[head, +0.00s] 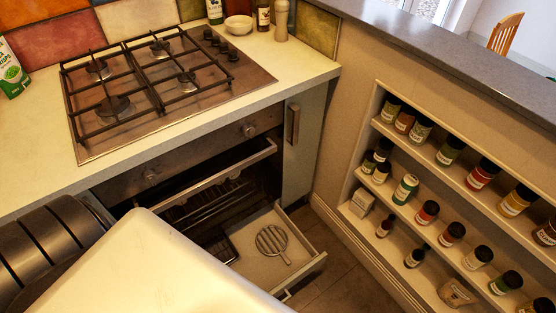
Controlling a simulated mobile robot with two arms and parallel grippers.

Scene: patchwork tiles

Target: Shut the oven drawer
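The oven drawer (314,266) is pulled out low under the oven, at the bottom middle of the head view. Its right side wall and part of its front show; its left part is hidden behind a pale part of my own body. A round slotted utensil (272,242) lies in it, with a dark item (222,246) to the left. Above it is the oven (205,198), with metal racks visible behind a horizontal metal bar (231,164). Neither of my grippers is in view.
The gas hob (165,84) sits in the worktop (30,150) above the oven. A cabinet with a vertical handle (293,124) stands right of the oven. Recessed shelves (455,182) with several jars line the right wall. Some floor (345,280) is clear right of the drawer.

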